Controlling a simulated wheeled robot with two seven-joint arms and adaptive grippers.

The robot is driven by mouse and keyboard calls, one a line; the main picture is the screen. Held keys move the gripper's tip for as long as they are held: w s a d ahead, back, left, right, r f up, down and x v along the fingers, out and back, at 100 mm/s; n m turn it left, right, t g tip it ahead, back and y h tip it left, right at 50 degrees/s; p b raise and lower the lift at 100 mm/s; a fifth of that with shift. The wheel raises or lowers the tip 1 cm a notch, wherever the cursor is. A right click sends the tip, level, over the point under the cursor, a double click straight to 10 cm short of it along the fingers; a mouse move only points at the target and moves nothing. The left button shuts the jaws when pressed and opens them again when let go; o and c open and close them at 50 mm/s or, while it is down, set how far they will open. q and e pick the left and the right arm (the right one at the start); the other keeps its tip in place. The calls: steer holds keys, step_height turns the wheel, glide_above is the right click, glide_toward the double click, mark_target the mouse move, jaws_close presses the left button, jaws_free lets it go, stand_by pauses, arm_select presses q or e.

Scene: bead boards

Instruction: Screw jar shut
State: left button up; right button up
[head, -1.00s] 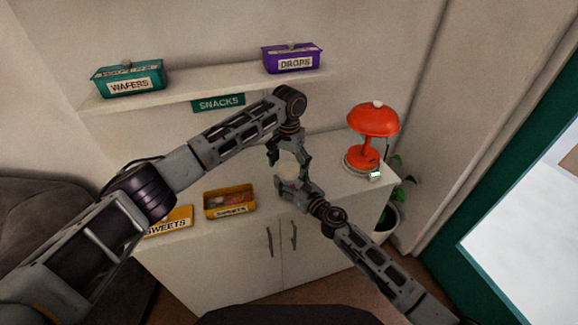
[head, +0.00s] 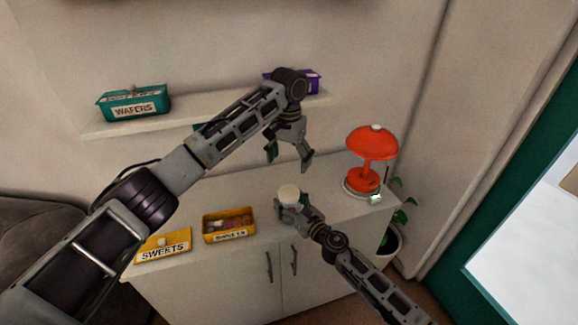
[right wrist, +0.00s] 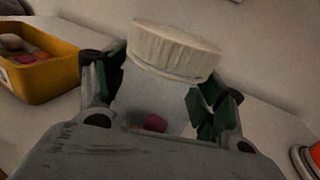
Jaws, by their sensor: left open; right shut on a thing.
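The jar (right wrist: 150,98) is clear with a few coloured sweets at the bottom. Its cream lid (right wrist: 175,48) sits on top of it, looking slightly tilted in the right wrist view; I cannot tell how tightly it is seated. In the head view the lid (head: 289,191) shows as a pale disc above the cabinet top. My right gripper (head: 291,207) is shut around the jar body, with fingers on both sides of it in the right wrist view (right wrist: 155,98). My left gripper (head: 289,158) is open and empty, above and behind the jar, clear of the lid.
A yellow open tin of sweets (head: 206,236) stands left of the jar, beside its yellow SWEETS lid (head: 150,256). A red lamp (head: 371,145) stands to the right. The wall shelf (head: 105,130) holds a teal WAFERS tin (head: 133,104) and a purple tin (head: 314,82) partly behind my left arm.

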steer(key=o, duration=2.1)
steer(key=shift+c, duration=0.2)
steer(key=v, duration=1.2)
steer(key=shift+f, duration=0.1)
